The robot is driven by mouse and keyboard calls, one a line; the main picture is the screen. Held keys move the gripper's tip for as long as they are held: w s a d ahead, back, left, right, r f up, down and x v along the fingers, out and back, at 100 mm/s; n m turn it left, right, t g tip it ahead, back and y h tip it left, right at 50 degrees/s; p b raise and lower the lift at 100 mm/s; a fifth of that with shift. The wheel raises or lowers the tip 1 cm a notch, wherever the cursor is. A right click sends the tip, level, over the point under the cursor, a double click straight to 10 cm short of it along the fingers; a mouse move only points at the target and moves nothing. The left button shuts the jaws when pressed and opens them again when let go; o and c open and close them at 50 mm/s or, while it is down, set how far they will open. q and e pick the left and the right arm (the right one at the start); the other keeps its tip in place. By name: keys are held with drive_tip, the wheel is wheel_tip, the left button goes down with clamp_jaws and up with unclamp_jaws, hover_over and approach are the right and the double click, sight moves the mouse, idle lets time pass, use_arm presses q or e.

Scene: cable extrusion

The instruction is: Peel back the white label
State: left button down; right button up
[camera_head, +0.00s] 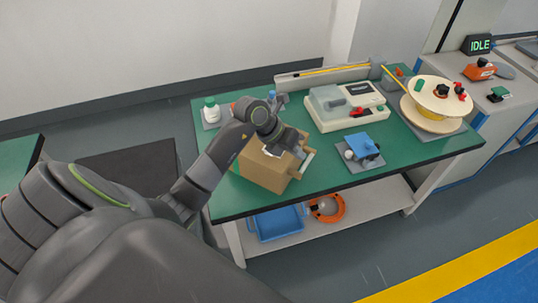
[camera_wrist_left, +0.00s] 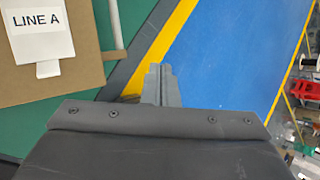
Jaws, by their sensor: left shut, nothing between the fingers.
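The white label (camera_wrist_left: 38,32), printed "LINE A", lies flat on the brown cardboard box (camera_wrist_left: 70,75) at the left of the left wrist view. A small white tab (camera_wrist_left: 48,69) sticks out below its lower edge. In the head view the box (camera_head: 262,170) stands at the front of the green table, and the label (camera_head: 274,149) is mostly hidden by my gripper. My left gripper (camera_wrist_left: 160,72) is shut and empty. In the wrist view its fingertips are to the right of the label, apart from it; it also shows over the box (camera_head: 298,150) in the head view. My right gripper is not in view.
A light bar (camera_head: 308,163) is beside the box's right side. On the table (camera_head: 415,157) are a blue device (camera_head: 362,145), a grey-and-white machine (camera_head: 345,105), a cable reel (camera_head: 438,95) and a white bottle (camera_head: 211,108). A blue bin (camera_head: 277,222) is on the lower shelf.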

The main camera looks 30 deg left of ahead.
sight(268, 162)
use_arm(q)
drive_tip(key=a+g+y, duration=0.1)
drive_tip(key=a+y, duration=0.1)
drive_tip(key=a, duration=0.1)
drive_tip(key=a+f+g+y+b, duration=0.1)
drive_tip(key=a+y, duration=0.1)
drive_tip(key=a, duration=0.1)
drive_tip(key=s+a+n+y+b, duration=0.1)
drive_tip(key=a+y, duration=0.1)
drive_tip(key=a, duration=0.1)
drive_tip(key=shift+f+g, duration=0.15)
drive_tip(key=shift+g, duration=0.25)
drive_tip(key=f, duration=0.2)
drive_tip(key=f+p, duration=0.1)
drive_tip(key=f, duration=0.1)
drive_tip(key=f+p, duration=0.1)
drive_tip(key=f, duration=0.1)
drive_tip(key=shift+w, duration=0.4)
drive_tip(key=shift+w+a+f, duration=0.1)
drive_tip(key=shift+f, duration=0.25)
drive_tip(key=shift+a, duration=0.1)
